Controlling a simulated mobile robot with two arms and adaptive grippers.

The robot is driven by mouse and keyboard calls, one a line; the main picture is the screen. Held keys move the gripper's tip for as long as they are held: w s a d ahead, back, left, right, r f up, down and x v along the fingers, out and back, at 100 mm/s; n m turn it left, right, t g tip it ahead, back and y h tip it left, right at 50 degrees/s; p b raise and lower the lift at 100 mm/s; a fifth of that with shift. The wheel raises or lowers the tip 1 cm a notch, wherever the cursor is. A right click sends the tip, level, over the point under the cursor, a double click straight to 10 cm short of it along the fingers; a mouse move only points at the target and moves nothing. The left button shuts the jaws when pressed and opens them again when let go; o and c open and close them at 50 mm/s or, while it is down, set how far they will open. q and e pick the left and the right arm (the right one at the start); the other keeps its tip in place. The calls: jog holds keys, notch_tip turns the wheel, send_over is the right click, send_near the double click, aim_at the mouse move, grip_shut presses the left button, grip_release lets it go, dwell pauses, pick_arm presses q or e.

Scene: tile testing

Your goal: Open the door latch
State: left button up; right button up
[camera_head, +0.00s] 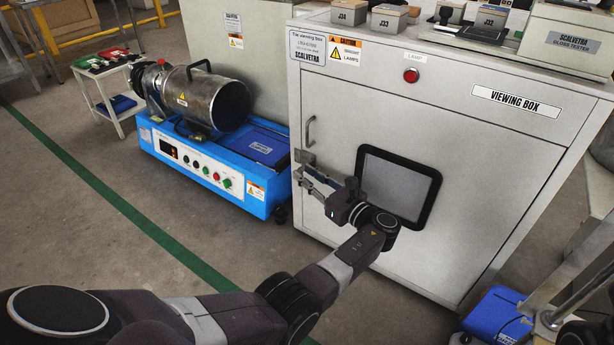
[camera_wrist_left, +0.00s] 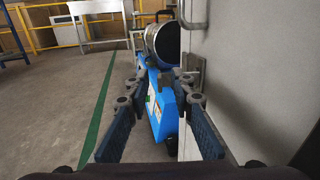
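The viewing box (camera_head: 460,180) has a pale grey door (camera_head: 335,100) with a dark-framed window. A metal latch (camera_head: 304,157) sits at the door's left edge, just below a curved handle (camera_head: 311,130). In the left wrist view the latch (camera_wrist_left: 196,68) is just beyond the right-hand finger. My left gripper (camera_head: 314,180) is at the door's left edge, just below the latch. Its fingers are spread with nothing between them in the left wrist view (camera_wrist_left: 157,85). Whether a finger touches the latch cannot be told. My right gripper is not in view.
A blue machine (camera_head: 210,165) with a metal drum (camera_head: 215,100) stands left of the box. A small white trolley (camera_head: 105,85) is behind it. A red lamp button (camera_head: 411,75) is on the box front. Open floor with a green line (camera_head: 120,205) lies to the left.

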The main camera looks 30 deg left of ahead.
pick_arm(q)
jog(key=v, duration=0.7)
jog(key=shift+d, duration=0.3)
dwell(0.3)
